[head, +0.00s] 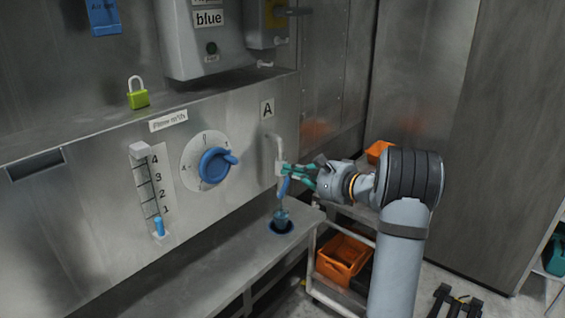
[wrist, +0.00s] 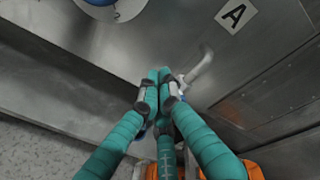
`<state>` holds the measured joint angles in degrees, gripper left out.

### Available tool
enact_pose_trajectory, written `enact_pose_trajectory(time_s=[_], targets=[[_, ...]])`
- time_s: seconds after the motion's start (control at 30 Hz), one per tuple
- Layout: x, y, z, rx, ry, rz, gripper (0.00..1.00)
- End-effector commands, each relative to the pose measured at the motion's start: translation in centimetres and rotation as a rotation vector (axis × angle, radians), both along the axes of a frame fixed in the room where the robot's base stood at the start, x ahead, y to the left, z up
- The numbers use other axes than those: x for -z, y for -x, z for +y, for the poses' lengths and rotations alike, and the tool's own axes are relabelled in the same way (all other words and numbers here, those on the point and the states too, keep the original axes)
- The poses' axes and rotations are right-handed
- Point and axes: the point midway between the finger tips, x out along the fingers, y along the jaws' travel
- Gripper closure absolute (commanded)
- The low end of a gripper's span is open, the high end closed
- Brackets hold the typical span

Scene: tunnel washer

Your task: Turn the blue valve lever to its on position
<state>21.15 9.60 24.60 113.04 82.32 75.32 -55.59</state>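A small blue lever (head: 284,187) hangs at the pale bent tap pipe (head: 278,150), below the label A on the steel panel. My gripper (head: 286,172) is at the pipe, with its teal fingers just above and beside the lever. In the wrist view, my gripper (wrist: 160,84) has its fingertips drawn close together beside the pipe (wrist: 195,68). The fingers hide most of the lever there. I cannot tell whether they touch or hold it.
A blue cup (head: 281,217) stands under the tap on the steel ledge (head: 225,262). A blue dial knob (head: 215,164) and a level gauge (head: 152,190) are left of the tap. A green padlock (head: 138,95) stands on the upper shelf. An orange bin (head: 343,258) is below right.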

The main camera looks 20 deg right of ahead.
Motion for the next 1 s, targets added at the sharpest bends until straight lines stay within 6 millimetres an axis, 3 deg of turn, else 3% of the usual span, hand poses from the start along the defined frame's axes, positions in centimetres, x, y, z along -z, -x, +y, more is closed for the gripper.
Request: enact_pose_trajectory(time_s=[0.13, 0.33, 0.6, 0.73, 0.77, 1.0], targets=[[3.9, 3.4, -0.4, 0.19, -0.606, 0.378, 1.0], [6.7, 6.4, 0.7, 0.392, -1.394, 0.811, 1.0], [6.6, 7.1, 0.4, 0.534, -2.356, 1.238, 1.0], [5.9, 6.9, 0.1, 0.533, -2.716, 1.405, 1.0], [5.8, 6.8, 0.1, -0.519, 2.718, -1.408, 1.0], [5.6, 6.7, 0.1, -0.415, 2.418, -1.263, 1.0]])
